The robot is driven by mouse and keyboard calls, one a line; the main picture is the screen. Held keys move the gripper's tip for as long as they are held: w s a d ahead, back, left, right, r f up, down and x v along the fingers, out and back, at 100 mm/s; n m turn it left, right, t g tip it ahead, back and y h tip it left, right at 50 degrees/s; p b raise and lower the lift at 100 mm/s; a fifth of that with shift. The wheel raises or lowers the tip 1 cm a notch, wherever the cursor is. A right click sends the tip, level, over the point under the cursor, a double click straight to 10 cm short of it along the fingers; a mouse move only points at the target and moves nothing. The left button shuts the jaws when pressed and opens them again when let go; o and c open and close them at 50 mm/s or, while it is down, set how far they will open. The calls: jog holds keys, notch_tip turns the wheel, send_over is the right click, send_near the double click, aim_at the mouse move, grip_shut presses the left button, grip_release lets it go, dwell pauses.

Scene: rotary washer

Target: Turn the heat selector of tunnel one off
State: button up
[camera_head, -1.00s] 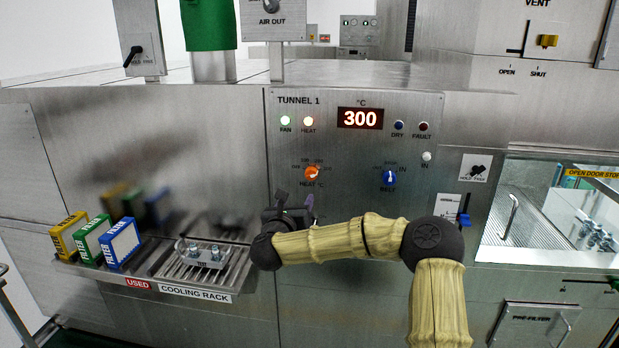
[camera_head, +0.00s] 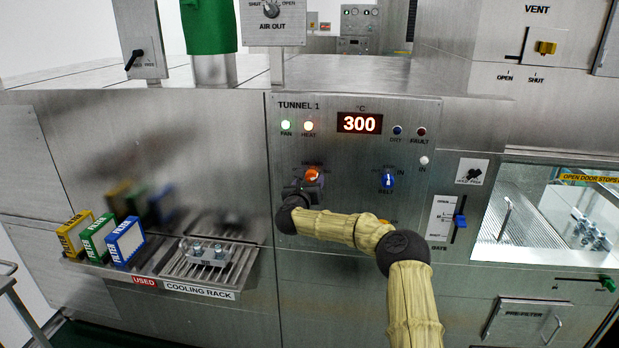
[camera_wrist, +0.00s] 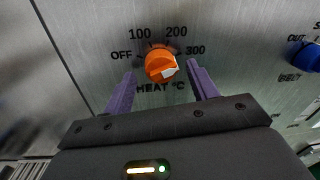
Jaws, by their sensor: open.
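The orange heat selector knob (camera_head: 312,174) is on the Tunnel 1 panel (camera_head: 430,115), under the red 300 °C display (camera_head: 359,123). In the wrist view the knob (camera_wrist: 160,65) sits below a scale reading OFF, 100, 200, 300. Its pale mark is at the lower right; I cannot tell which setting it means. My gripper (camera_wrist: 157,85) is open, with one purple finger on each side of the knob and a gap to both. In the head view my gripper (camera_head: 306,188) partly covers the knob. The fan and heat lamps (camera_head: 308,126) are lit.
A blue belt knob (camera_head: 388,179) is to the right of the heat knob. A blue-handled gate slider (camera_head: 460,221) is farther right. A cooling rack (camera_head: 240,262) and several coloured filters (camera_head: 125,240) stand at the lower left.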

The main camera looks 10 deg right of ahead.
jog(key=shift+w+d, duration=0.25)
jog(key=shift+w, duration=0.25)
jog(key=c, duration=0.9)
